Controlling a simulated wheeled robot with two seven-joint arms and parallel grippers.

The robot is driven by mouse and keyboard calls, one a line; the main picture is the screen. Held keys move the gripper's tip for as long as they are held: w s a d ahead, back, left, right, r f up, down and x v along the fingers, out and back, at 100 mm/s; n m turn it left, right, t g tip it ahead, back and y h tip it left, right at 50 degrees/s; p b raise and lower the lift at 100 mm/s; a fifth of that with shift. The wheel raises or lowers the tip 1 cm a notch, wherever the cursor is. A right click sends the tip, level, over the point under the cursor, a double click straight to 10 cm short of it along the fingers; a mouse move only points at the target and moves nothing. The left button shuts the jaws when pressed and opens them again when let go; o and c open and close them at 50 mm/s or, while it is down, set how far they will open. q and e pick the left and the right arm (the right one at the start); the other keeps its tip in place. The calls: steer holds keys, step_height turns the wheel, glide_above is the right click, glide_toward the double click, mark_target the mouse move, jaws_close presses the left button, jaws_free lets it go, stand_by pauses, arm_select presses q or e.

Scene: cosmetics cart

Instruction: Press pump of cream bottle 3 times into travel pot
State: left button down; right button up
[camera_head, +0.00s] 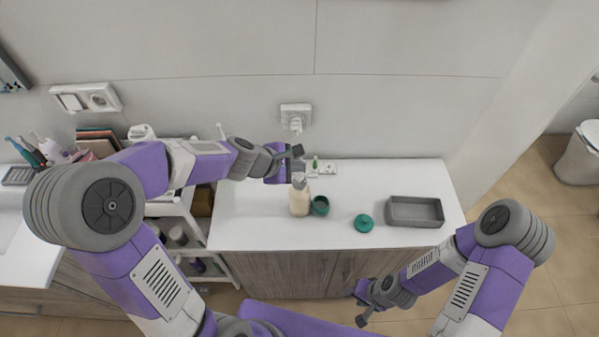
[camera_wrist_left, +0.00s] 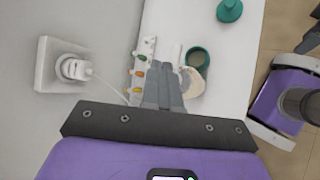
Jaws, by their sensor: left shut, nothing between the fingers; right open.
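The cream bottle (camera_head: 299,199) is pale and stands upright on the white counter. The travel pot (camera_head: 320,205) is green, open at the top, and stands just right of the bottle. In the left wrist view the pot (camera_wrist_left: 198,58) shows its dark inside, and the bottle (camera_wrist_left: 192,83) is partly hidden by my fingers. My left gripper (camera_head: 299,176) is shut and empty, over or beside the top of the bottle; I cannot tell whether it touches the pump. My fingers also show in the left wrist view (camera_wrist_left: 164,75). My right gripper (camera_head: 361,305) is open and empty, low in front of the counter.
A green lid (camera_head: 364,222) and a grey tray (camera_head: 414,222) lie right of the pot. A power strip (camera_head: 320,171) with coloured switches lies at the back, near the wall socket (camera_head: 296,115). A shelf cart stands at left. The counter's front left is clear.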

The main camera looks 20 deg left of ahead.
mark_target(297, 176)
arm_select(q)
steer(key=shift+r+p, duration=2.5)
steer(key=shift+r, duration=0.15)
steer(key=shift+f, duration=0.1)
stand_by(0.4)
step_height(297, 176, up, 4)
steer(key=shift+f+p, duration=0.1)
steer(key=shift+p, duration=0.65)
step_height(297, 176, down, 9)
steer(key=b, duration=0.8)
steer(key=shift+b, duration=0.35)
stand_by(1.2)
